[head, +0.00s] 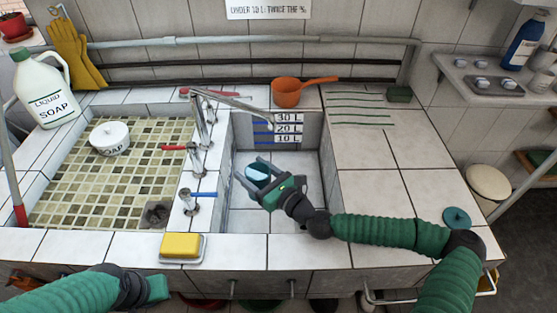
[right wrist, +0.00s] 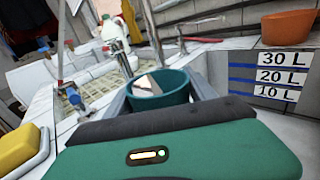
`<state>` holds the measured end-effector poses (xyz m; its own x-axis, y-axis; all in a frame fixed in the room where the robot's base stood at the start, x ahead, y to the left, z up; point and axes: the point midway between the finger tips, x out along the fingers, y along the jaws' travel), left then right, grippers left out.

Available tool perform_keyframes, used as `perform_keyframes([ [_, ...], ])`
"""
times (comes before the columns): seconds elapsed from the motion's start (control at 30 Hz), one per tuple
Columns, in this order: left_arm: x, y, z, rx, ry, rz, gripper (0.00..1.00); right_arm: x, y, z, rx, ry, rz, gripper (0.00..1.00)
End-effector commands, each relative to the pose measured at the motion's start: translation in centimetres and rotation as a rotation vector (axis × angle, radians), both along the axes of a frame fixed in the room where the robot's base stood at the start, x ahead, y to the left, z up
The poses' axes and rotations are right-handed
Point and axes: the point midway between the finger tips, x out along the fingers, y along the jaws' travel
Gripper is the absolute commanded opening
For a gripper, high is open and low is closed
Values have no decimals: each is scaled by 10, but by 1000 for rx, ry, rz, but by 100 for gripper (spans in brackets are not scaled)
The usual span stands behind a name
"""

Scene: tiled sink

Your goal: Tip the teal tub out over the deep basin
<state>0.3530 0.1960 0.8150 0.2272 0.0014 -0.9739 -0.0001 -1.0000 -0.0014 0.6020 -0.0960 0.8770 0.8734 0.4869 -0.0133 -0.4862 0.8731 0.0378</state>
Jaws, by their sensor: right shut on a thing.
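The teal tub (right wrist: 158,92) is held between the fingers of my right gripper (head: 258,178), which is shut on it. In the right wrist view its open rim faces up, and a pale chunk (right wrist: 148,85) shows inside. In the head view the tub (head: 257,171) is small and partly hidden by the gripper, above the deep basin (head: 245,222). The basin's back wall has blue level marks for 10, 20 and 30 L. My left gripper (head: 157,288) is low at the front left, away from the basin; its fingers cannot be made out.
Taps (head: 203,125) and a spout stand on the basin's left edge. A yellow sponge (head: 181,245) lies on the front ledge. An orange pan (head: 290,92) sits behind the basin. A round teal lid (head: 456,217) lies on the right counter, which is otherwise mostly clear.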

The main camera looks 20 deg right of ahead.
Motion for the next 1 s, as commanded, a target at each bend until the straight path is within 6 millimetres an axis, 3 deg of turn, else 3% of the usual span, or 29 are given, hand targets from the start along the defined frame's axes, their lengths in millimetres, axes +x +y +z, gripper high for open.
perform_keyframes([
  [0.33, 0, 0, 7, 0, 0, 0, 0, 7, -7, -4, 76, 75, 0, 17],
  [0.6, 0, 0, 0, 0, 0, 0, 0, 16, -16, -27, 176, 177, 0, 17],
  [1.0, 0, 0, 2, 0, 0, 0, 0, 21, -21, -32, 229, 232, 1, 17],
])
